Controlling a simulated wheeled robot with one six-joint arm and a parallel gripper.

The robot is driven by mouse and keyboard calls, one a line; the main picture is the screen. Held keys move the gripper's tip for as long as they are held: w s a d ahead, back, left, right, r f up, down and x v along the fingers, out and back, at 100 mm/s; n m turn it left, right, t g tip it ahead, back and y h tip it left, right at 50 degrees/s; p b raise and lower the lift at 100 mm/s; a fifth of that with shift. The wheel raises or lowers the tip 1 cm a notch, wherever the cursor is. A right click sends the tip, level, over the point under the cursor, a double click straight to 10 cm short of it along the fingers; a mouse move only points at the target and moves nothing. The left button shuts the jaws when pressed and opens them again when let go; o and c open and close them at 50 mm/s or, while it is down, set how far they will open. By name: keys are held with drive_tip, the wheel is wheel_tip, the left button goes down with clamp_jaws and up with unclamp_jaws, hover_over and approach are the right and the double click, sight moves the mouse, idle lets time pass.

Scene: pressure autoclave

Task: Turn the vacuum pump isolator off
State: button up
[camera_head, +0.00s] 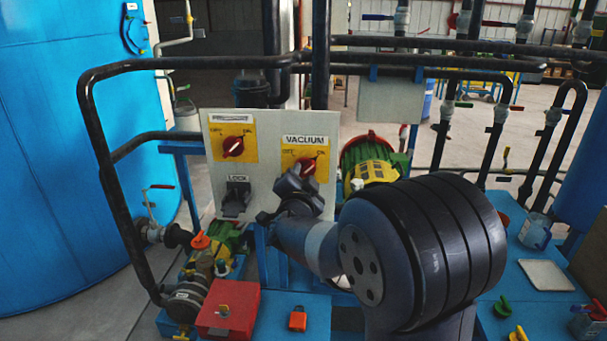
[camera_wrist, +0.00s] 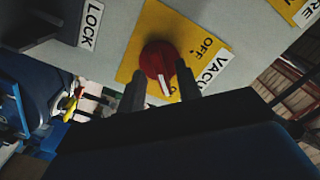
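The vacuum pump isolator is a red rotary knob (camera_head: 309,164) on a yellow plate under the VACUUM label, on a pale panel. It also shows in the wrist view (camera_wrist: 156,58), where its white pointer aims away from OFF, toward a mark partly hidden by a finger. In the head view the pointer leans toward the ON side. My gripper (camera_head: 297,182) is just below and in front of the knob. In the wrist view its two dark fingers (camera_wrist: 161,76) are apart, one on each side of the knob's lower part. Contact cannot be told.
A similar red knob (camera_head: 233,146) on a yellow plate is to the left. A dark LOCK fitting (camera_head: 236,196) is below it. Dark pipes (camera_head: 140,68) frame the panel. A green and yellow pump (camera_head: 370,165) stands behind at right. A red box (camera_head: 229,308) is low in front.

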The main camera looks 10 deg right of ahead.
drive_tip(key=shift+w+d, duration=0.2)
drive_tip(key=shift+w, duration=0.4)
clamp_jaws()
